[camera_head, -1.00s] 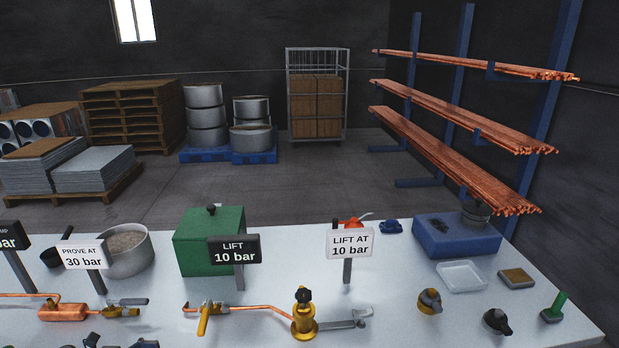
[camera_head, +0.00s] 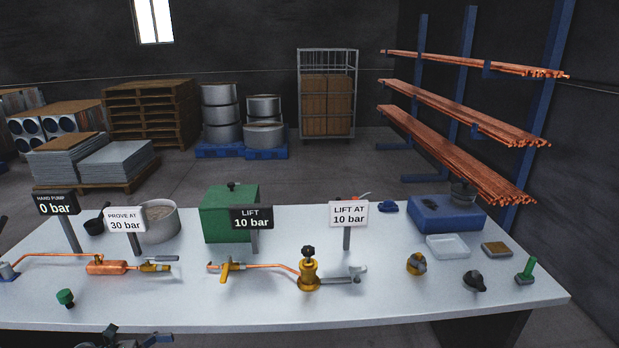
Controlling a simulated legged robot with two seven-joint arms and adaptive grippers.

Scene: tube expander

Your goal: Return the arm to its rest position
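A dark gripper, taken to be my left one (camera_head: 122,339), shows only in part at the bottom edge, left of centre. It is in front of the table's near edge and apart from the things on the table. The lower part is cut off, so I cannot tell whether it is open or shut. My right gripper is not in view. The white table (camera_head: 380,300) carries a copper line with a yellow valve (camera_head: 226,272), a brass relief valve (camera_head: 309,272) and a copper cylinder (camera_head: 107,267).
Signs stand on the table, among them "HAND PUMP 0 bar" (camera_head: 55,204) and "LIFT AT 10 bar" (camera_head: 348,214). A green box (camera_head: 228,214), a steel pot (camera_head: 160,222), a blue box (camera_head: 446,214) and a clear tray (camera_head: 447,247) stand behind.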

